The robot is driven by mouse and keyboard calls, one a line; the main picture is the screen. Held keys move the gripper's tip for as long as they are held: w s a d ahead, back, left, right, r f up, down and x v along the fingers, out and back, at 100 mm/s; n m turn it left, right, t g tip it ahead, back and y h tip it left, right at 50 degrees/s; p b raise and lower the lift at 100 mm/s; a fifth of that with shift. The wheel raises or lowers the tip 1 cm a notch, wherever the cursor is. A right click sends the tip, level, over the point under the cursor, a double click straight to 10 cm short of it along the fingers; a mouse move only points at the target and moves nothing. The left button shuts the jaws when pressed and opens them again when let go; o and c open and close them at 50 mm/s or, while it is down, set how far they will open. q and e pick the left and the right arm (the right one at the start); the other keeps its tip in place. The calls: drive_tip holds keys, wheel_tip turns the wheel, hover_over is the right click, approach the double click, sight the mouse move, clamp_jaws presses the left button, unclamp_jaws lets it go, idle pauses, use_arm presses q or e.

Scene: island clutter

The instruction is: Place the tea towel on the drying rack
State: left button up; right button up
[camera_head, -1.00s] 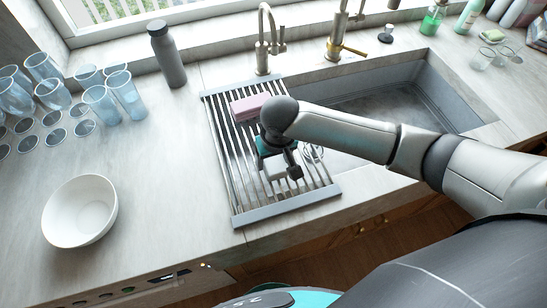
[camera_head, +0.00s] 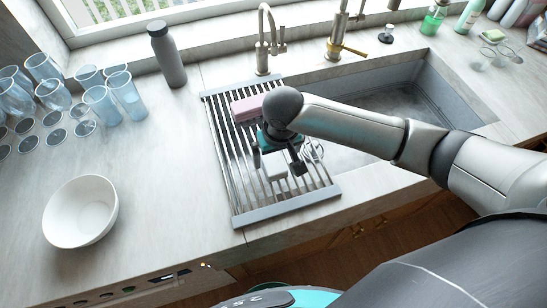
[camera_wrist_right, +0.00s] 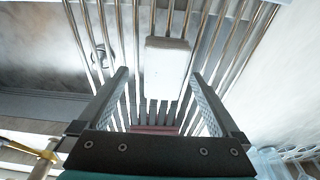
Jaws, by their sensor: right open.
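The drying rack (camera_head: 240,192) is a set of metal bars with grey end strips, lying across the left part of the sink. A pink folded piece (camera_head: 248,107) lies on its far half. A white rounded block (camera_head: 275,166) lies on the bars nearer me; I cannot tell which of the two is the tea towel. My right gripper (camera_head: 279,168) is above the rack, pointing down, open and empty. In the right wrist view, its fingers (camera_wrist_right: 160,74) are spread with the white block (camera_wrist_right: 167,62) beyond and between their tips. My left gripper is not in view.
A white bowl (camera_head: 80,211) and several glasses (camera_head: 103,103) stand on the left counter. Two taps rise behind the sink (camera_head: 385,101). The counter between bowl and rack is clear.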

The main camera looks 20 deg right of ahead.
sight(276, 167)
wheel_tip(276, 167, up, 10)
drive_tip(key=s+p, duration=0.1)
drive_tip(key=shift+s+a+f, duration=0.15)
drive_tip(key=shift+s+a, duration=0.1)
drive_tip(key=shift+s, duration=0.1)
